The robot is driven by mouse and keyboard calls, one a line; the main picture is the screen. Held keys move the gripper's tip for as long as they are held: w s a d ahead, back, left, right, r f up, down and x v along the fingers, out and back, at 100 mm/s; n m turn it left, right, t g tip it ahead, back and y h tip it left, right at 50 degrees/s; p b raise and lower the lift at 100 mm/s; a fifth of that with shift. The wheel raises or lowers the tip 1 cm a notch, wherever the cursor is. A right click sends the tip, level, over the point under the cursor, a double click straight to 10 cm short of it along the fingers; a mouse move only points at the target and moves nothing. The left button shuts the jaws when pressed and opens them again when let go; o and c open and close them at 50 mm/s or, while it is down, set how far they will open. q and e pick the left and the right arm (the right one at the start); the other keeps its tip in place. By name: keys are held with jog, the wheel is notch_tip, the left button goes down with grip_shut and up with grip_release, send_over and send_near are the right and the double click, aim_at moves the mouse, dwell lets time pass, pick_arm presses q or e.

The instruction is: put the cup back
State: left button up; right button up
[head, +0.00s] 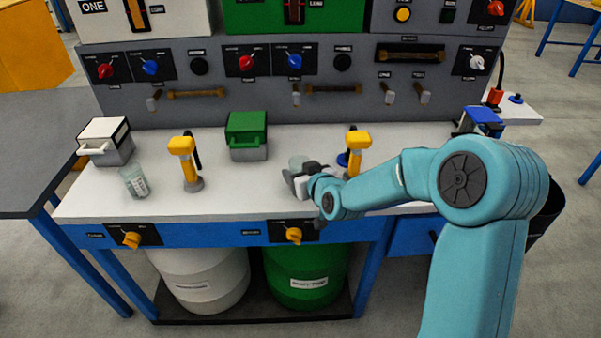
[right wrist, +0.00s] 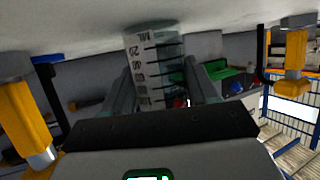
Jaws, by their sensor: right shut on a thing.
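My right gripper (head: 300,180) is shut on a clear measuring cup (head: 296,162), low over the white bench top (head: 235,190), just left of the right yellow tap (head: 353,150). In the right wrist view, which appears upside down, the cup (right wrist: 155,62) with its black scale marks sits between the two fingers (right wrist: 160,85). Its end is at or very near the bench surface; I cannot tell whether it touches. In the head view the gripper hides most of it. A second clear cup (head: 135,182) with marks stands at the left of the bench. My left gripper is not in view.
A left yellow tap (head: 187,165), a white-lidded box (head: 106,142) and a green box (head: 246,136) stand on the bench. A grey panel with knobs (head: 270,75) rises behind. Orange knobs (head: 131,239) sit on the front edge. The bench middle is clear.

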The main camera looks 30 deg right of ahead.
jog(key=o, duration=1.1)
jog(key=shift+r, duration=0.15)
jog(key=v, duration=1.2)
jog(key=shift+p, duration=0.4)
